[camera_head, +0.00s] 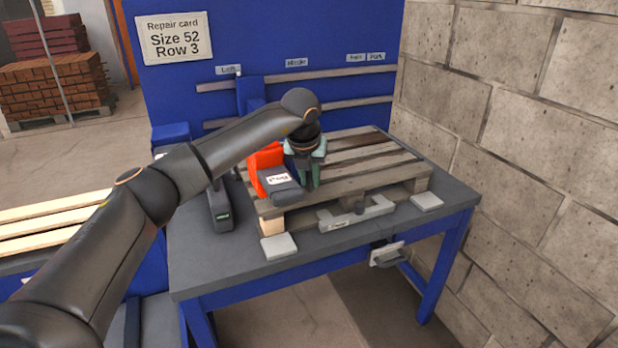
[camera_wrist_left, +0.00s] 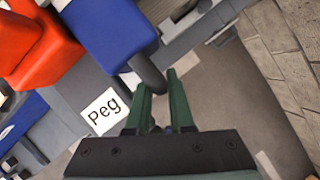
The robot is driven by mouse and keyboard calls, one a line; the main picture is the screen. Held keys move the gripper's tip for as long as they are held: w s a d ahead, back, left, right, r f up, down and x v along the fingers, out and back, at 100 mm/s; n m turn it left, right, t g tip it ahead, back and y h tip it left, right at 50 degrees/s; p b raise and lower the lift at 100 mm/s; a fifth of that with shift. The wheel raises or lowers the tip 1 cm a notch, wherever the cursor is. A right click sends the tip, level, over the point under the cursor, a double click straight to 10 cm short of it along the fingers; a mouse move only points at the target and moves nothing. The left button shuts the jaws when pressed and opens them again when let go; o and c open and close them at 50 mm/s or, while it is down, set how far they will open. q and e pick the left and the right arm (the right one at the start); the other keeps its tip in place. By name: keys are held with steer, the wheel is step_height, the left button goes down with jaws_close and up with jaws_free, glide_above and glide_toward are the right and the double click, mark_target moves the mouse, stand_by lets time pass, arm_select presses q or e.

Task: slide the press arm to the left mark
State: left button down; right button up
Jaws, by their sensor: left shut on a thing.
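The press arm has a blue post (camera_head: 250,92) on the wall rails, just right of the Left mark (camera_head: 228,70). Its orange-red part (camera_head: 266,160) reaches over the pallet; it also shows in the left wrist view (camera_wrist_left: 35,45). A dark grey block labelled Peg (camera_head: 280,186) is beside it. My left gripper (camera_head: 310,180) is at the front right of the orange part, partly hidden by my arm. In the left wrist view, its green fingers (camera_wrist_left: 160,78) are shut on a dark rounded handle (camera_wrist_left: 149,74) beside a blue block (camera_wrist_left: 112,32). My right gripper is not in view.
A wooden pallet (camera_head: 375,165) lies on the blue-legged bench (camera_head: 215,272). A dark upright tool (camera_head: 219,208) stands left of it, and a grey clamp bar (camera_head: 357,213) lies in front. A Middle mark (camera_head: 297,63) is on the backboard. A block wall (camera_head: 510,150) bounds the right.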

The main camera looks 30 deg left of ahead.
arm_select(q)
steer(key=shift+s+a, duration=0.1)
steer(key=shift+a, duration=0.15)
steer(key=c, duration=1.1)
jaws_free()
steer(key=shift+s, duration=0.1)
steer(key=b+v, duration=0.1)
steer(key=v, duration=1.1)
steer(key=shift+d+r, duration=0.15)
steer(key=shift+r, duration=0.15)
